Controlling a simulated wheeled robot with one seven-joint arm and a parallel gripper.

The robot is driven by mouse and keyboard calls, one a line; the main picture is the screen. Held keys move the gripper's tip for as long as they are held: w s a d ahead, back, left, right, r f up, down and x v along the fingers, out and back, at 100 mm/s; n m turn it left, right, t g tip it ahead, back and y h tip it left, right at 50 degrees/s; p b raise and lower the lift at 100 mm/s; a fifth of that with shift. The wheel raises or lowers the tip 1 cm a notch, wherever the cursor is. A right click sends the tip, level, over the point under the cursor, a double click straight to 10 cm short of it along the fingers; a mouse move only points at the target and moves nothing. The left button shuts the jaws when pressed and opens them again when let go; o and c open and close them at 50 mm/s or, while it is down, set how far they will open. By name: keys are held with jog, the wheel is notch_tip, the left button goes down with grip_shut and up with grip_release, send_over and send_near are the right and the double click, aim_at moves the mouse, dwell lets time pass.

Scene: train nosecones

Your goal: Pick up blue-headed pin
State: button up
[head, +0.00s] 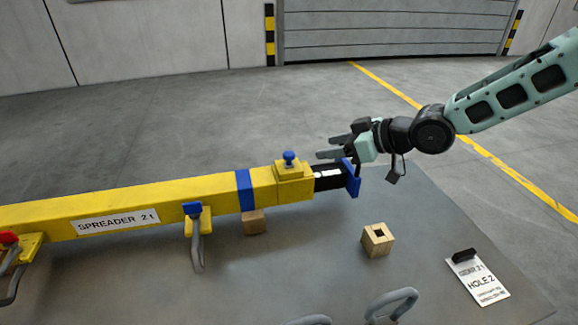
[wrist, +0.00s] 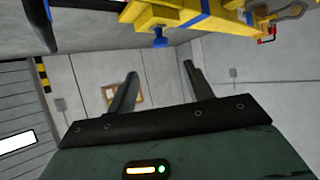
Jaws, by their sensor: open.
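The blue-headed pin (head: 289,158) stands upright in a yellow block on top of the yellow spreader beam (head: 130,202), near the beam's right end. Only its head and a short part below show. My gripper (head: 329,147) is open and empty, to the right of the pin head, with its fingers pointing left towards it. The wrist view looks upside down: a blue head (wrist: 160,41), likely the same pin, hangs below the yellow beam (wrist: 182,14). It lies beyond the open fingertips (wrist: 160,69), apart from them and between their directions.
A dark inner bar with a blue end plate (head: 352,178) sticks out of the beam under my gripper. A wooden block with a square hole (head: 377,240) and a "HOLE 2" tag (head: 478,280) lie on the grey table (head: 300,270). Grey hooks hang along the beam.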

aim_at(291, 154)
jog(key=x, duration=0.7)
jog(key=shift+a+f, duration=0.1)
jog(key=shift+p+x, duration=1)
jog(key=shift+x, duration=2.05)
jog(key=shift+c, duration=0.3)
jog(key=c, duration=0.9)
